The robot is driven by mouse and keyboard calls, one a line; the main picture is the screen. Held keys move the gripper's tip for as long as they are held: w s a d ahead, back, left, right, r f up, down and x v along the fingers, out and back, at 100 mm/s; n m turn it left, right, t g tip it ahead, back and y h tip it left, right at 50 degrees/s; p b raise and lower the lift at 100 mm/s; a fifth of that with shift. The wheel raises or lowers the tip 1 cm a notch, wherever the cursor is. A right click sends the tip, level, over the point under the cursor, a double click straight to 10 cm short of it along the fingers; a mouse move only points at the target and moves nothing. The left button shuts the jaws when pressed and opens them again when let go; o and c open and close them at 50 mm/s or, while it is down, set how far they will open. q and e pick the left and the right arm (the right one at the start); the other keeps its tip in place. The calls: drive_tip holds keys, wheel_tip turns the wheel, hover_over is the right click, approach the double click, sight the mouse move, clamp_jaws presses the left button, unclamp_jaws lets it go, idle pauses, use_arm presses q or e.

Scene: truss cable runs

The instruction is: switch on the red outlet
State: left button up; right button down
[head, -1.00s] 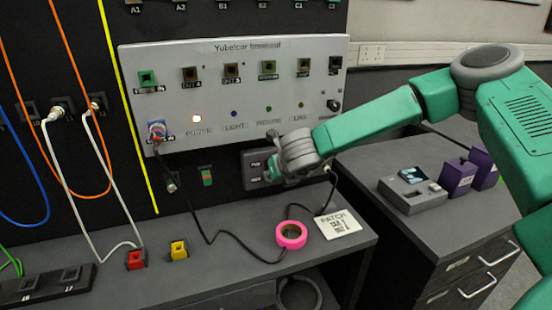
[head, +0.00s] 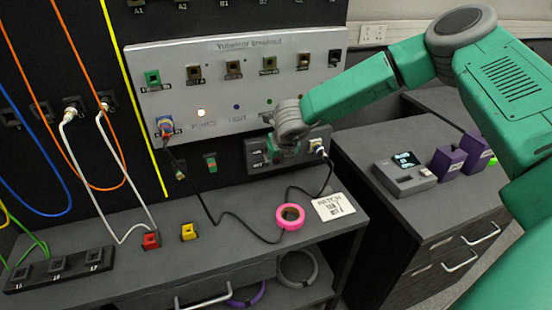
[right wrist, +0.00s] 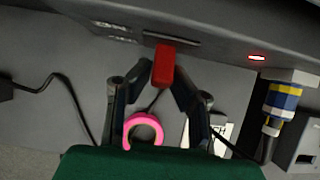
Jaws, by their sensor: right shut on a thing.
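A dark outlet box (head: 255,160) is mounted low on the black wall, under the white panel. In the right wrist view a red switch lever (right wrist: 163,62) sticks out from the dark housing, and a small red light (right wrist: 257,57) glows to its right. My right gripper (right wrist: 163,78) is shut on the red lever, one finger on each side. In the head view my right gripper (head: 272,153) is in front of the box and hides part of its face and the lever. A plug (head: 318,147) with a black cable sits at the box's right end. My left gripper is out of view.
The white panel (head: 215,75) with several ports is just above my gripper. A black cable (head: 240,216) loops below the box.

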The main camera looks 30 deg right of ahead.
drive_tip(key=shift+w+d+r, duration=0.1)
drive_tip(key=shift+w+r, duration=0.1)
drive_tip(key=shift+r, duration=0.05)
drive_tip(key=c, duration=1.5)
unclamp_jaws()
drive_tip(key=shift+f, duration=0.2)
drive_tip(key=shift+s+r, duration=0.1)
drive_tip(key=shift+r, duration=0.1)
drive_tip(key=v, duration=1.1)
drive_tip(key=shift+s+r, duration=0.1)
drive_tip(key=shift+r, duration=0.05)
